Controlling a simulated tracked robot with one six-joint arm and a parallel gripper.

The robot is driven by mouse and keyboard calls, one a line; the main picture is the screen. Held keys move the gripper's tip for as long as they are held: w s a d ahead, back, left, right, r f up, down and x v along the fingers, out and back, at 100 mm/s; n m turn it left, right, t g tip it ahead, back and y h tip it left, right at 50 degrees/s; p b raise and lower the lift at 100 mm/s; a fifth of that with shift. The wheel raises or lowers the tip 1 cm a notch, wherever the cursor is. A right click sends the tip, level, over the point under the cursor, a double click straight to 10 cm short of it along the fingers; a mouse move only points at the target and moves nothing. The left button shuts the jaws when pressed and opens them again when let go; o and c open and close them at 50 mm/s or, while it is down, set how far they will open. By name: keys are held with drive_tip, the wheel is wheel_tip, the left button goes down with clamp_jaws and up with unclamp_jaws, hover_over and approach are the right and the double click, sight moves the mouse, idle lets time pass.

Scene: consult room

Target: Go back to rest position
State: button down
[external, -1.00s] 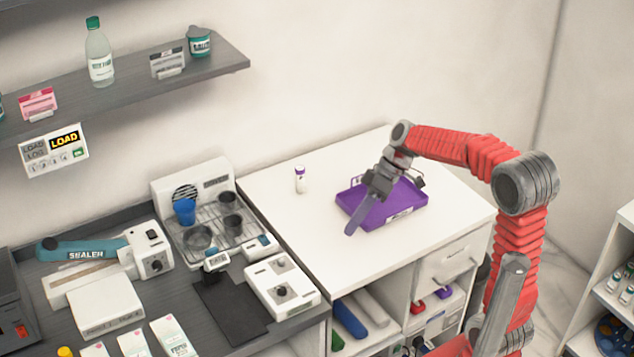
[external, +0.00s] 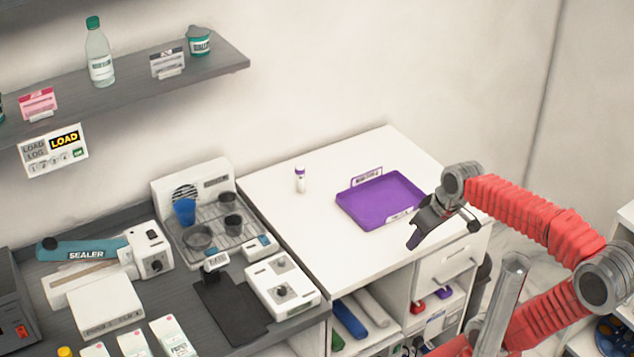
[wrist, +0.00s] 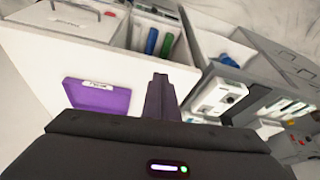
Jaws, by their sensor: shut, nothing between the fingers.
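My gripper (external: 414,240) is shut and empty. In the external view it hangs in the air at the right of the white cabinet top, to the right of the purple tray and apart from it. In the wrist view my gripper (wrist: 161,90) shows as dark shut fingers pointing away from the camera. The purple tray (external: 380,203) lies on the white cabinet top (external: 320,245) and looks empty. It also shows in the wrist view, as a purple tray (wrist: 110,99) left of the fingers.
A small white vial with a purple cap (external: 300,181) stands on the cabinet top, left of the tray. A grey shelf (external: 130,82) hangs above. Open cubbies lie below the cabinet top.

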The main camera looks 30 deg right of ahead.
drive_tip(key=shift+s+d+f+m+t+h, duration=0.1)
drive_tip(key=shift+s+d+m+t+h, duration=0.55)
drive_tip(key=shift+s+d+m, duration=0.4)
